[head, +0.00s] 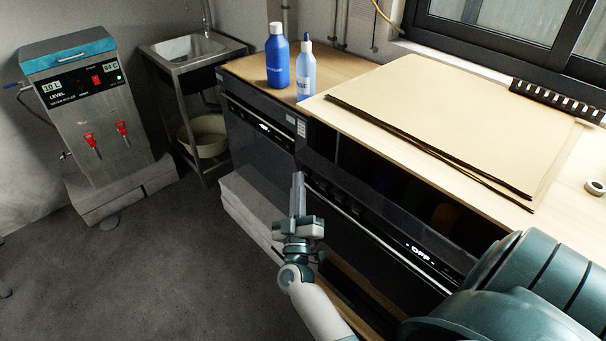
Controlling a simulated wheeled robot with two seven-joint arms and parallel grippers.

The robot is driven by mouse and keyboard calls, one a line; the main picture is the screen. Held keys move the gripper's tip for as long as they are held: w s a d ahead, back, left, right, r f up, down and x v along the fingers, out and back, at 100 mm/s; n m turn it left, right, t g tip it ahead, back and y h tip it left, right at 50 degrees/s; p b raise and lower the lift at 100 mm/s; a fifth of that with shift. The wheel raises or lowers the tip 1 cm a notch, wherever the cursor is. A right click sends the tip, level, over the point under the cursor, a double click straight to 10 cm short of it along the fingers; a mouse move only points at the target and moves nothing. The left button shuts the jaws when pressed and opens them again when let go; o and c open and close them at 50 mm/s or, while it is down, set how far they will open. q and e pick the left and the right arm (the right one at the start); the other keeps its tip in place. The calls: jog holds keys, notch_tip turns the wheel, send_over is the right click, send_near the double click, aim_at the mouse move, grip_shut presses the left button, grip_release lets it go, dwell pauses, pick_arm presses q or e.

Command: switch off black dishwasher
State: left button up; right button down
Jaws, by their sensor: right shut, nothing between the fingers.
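Two black built-in appliances stand side by side under the counters. The left black appliance (262,150) has a dark front and a small lit display (266,128), too small to read. The right black appliance (352,228) has a long handle bar and a lit display (418,252) that seems to read "OFF". I cannot tell for sure which one is the dishwasher. My right gripper (298,182) is shut and empty, pointing up the picture. It appears in front of the place where the two fronts meet; contact is not visible. My left gripper is out of view.
Blue bottle (277,62) and lighter blue bottle (306,72) stand on the left counter. Brown sheets (440,110) cover much of the right counter. A steel water boiler (85,115) and a sink (190,48) are at left. The grey floor (150,265) is mostly clear.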

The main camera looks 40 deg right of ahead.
jog(key=shift+s+a+f, duration=0.1)
jog(key=shift+a, duration=0.2)
jog(key=a+f+p, duration=0.1)
jog(key=a, duration=0.5)
jog(key=shift+s, duration=0.2)
dwell(0.5)
jog(key=shift+f, duration=0.2)
